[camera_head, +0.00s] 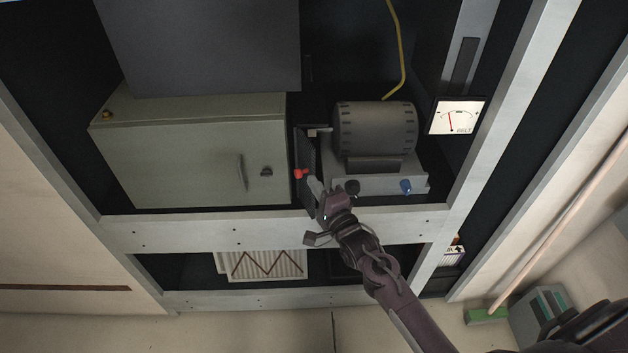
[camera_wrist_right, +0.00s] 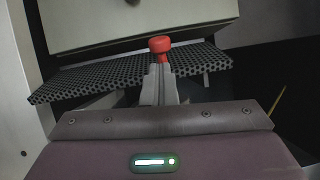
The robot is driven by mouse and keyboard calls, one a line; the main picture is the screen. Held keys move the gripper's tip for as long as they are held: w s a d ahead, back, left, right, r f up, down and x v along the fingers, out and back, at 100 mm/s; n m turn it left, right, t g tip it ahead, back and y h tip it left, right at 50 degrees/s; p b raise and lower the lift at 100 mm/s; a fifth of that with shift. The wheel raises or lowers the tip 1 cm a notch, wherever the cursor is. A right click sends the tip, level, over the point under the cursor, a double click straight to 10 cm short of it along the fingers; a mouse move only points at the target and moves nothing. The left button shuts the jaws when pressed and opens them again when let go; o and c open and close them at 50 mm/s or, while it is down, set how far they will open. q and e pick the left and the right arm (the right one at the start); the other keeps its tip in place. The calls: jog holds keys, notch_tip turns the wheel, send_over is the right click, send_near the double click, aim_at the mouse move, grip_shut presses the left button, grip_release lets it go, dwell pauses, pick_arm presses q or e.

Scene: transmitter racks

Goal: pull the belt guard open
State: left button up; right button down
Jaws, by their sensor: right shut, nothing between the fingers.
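The belt guard (camera_head: 305,152) is a dark perforated panel between the pale cabinet and the motor, seen nearly edge-on. Its red knob (camera_head: 300,174) faces the cabinet side. In the right wrist view the mesh guard (camera_wrist_right: 95,80) runs across the picture, with the red knob (camera_wrist_right: 160,45) just beyond my fingertips. My right gripper (camera_head: 315,186) is beside the guard near the knob; its fingers (camera_wrist_right: 160,82) are shut with nothing between them. Whether the fingertips touch the guard or knob I cannot tell. My left gripper is not in view.
The pale cabinet (camera_head: 190,150) stands left of the guard, and the motor (camera_head: 375,128) on its base (camera_head: 385,184) stands right. A white frame rail (camera_head: 210,233) crosses below. A belt meter (camera_head: 456,116) and yellow cable (camera_head: 400,50) are at the upper right.

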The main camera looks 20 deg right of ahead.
jog(key=shift+w+a+r, duration=0.1)
jog(key=shift+a+r, duration=0.05)
jog(key=shift+r, duration=0.2)
jog(key=shift+a, duration=0.1)
jog(key=shift+a+r, duration=0.1)
jog(key=shift+a, duration=0.35)
jog(key=shift+w+a, duration=0.15)
jog(key=shift+a, duration=0.5)
jog(key=a, duration=0.2)
jog(key=shift+w+a, duration=0.3)
jog(key=shift+w, duration=0.1)
